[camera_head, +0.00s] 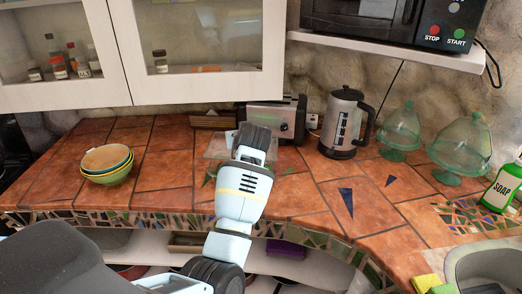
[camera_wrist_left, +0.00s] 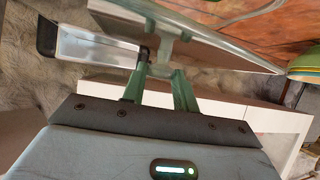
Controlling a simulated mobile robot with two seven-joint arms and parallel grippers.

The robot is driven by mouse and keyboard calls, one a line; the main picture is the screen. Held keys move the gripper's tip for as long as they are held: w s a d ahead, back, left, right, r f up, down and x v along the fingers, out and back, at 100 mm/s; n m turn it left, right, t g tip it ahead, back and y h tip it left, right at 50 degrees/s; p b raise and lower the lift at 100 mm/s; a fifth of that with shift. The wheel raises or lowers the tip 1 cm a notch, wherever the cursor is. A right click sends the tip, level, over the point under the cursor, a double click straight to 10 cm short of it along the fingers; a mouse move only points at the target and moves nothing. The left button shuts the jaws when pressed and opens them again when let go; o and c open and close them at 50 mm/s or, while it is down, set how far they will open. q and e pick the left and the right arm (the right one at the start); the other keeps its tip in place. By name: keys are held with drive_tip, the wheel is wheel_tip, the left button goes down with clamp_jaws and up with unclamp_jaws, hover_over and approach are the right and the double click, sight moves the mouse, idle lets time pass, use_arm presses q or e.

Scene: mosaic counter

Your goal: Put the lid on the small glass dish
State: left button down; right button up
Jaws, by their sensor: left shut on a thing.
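My left gripper (camera_head: 250,152) is above the back of the counter, in front of the toaster. In the left wrist view its two fingers (camera_wrist_left: 160,85) are shut on a clear glass lid (camera_wrist_left: 215,45), seen nearly edge-on as a flat pane. I cannot clearly make out a separate small glass dish; the gripper and the clear lid cover that part of the counter. My right gripper is not in view.
The toaster (camera_head: 280,119) stands close behind the gripper, with a metal kettle (camera_head: 345,124) to its right. Two domed glass stands (camera_head: 401,127) (camera_head: 464,143) and a soap bottle (camera_head: 504,187) are at the right. Stacked bowls (camera_head: 108,171) stand at the left. The counter's middle right is mostly free.

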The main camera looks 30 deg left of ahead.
use_arm(q)
drive_tip(key=shift+w+a, duration=0.25)
drive_tip(key=shift+a, duration=0.4)
drive_tip(key=shift+f, duration=0.1)
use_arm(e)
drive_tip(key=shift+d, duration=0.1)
